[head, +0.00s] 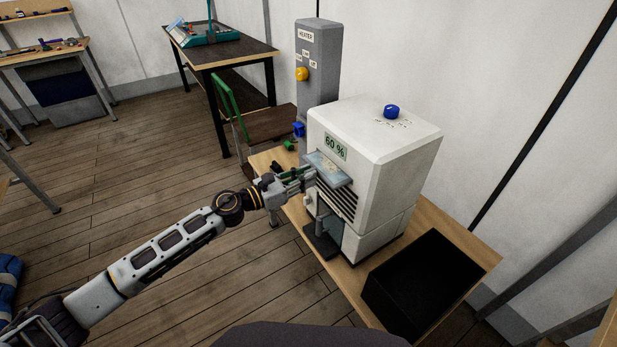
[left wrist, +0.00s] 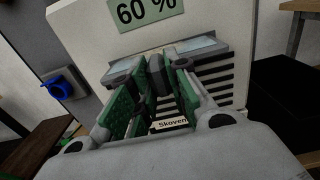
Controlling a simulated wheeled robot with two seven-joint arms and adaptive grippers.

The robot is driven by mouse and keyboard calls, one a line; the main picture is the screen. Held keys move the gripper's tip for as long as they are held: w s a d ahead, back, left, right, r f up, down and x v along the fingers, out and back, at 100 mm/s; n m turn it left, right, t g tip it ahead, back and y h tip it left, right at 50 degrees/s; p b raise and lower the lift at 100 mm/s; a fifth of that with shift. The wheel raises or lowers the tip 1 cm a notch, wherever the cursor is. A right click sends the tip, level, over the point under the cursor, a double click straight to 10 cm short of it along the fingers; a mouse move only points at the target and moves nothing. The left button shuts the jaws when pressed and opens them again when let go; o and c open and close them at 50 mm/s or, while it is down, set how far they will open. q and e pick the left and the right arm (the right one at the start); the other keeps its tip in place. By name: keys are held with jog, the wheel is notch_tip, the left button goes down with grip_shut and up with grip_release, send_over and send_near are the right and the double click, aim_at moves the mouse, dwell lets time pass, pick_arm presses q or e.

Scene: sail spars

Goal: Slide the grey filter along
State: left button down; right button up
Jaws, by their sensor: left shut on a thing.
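The grey filter (head: 331,168) is a flat, pale grey-blue piece at the front of a white machine (head: 386,165), below its 60 % display and above dark vent slots. My left gripper (head: 310,175) reaches it from the left and is shut on its near side. In the left wrist view the filter (left wrist: 203,46) shows on both sides of the fingers (left wrist: 158,70), which hide its middle. I cannot tell how far it sits inside the machine. My right gripper is not in view.
The machine stands on a wooden table, beside an open black box (head: 425,285). A grey heater post (head: 318,75) with a yellow knob stands behind it. A blue knob (head: 391,111) is on the machine's top.

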pick_arm(q)
jog(key=b+v, duration=0.3)
jog(key=v, duration=0.3)
jog(key=shift+a, duration=0.4)
jog(key=c, duration=1.3)
grip_release()
jog(key=shift+s, duration=0.2)
jog(key=shift+s, duration=0.15)
jog(key=shift+v, duration=3.8)
jog(key=shift+a+r, duration=0.1)
